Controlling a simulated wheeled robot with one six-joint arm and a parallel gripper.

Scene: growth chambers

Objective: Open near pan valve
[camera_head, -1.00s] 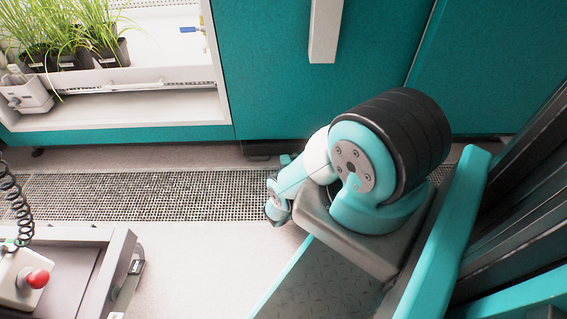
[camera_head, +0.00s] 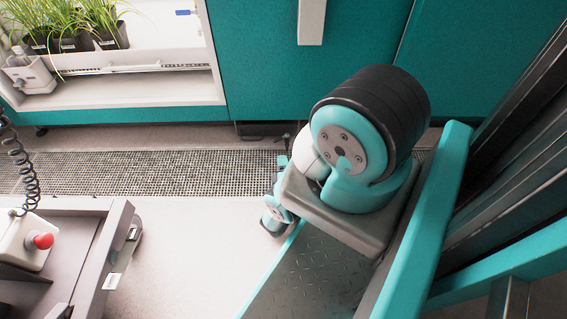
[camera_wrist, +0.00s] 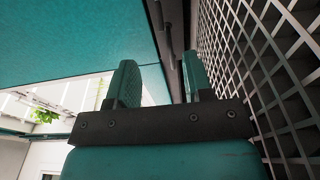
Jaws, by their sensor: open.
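A small blue lever (camera_head: 183,12) shows at the top edge of the head view, inside the lit chamber bay. I cannot tell whether it is the near pan valve, and no other valve is clear. In the wrist view, my gripper (camera_wrist: 160,62) is open, with two teal fingers apart and nothing between them. It is low, between the teal cabinet front (camera_wrist: 85,40) and the floor grating (camera_wrist: 265,75). Dark rods or pipes (camera_wrist: 172,50) lie beyond the fingertips. In the head view, my arm hides most of the gripper area.
Potted grass (camera_head: 75,38) stands in the bay at upper left, by a white bottle holder (camera_head: 30,77). A dark cart (camera_head: 75,255) with a red button (camera_head: 42,240) is at lower left. Pale floor (camera_head: 185,235) between cart and arm is clear.

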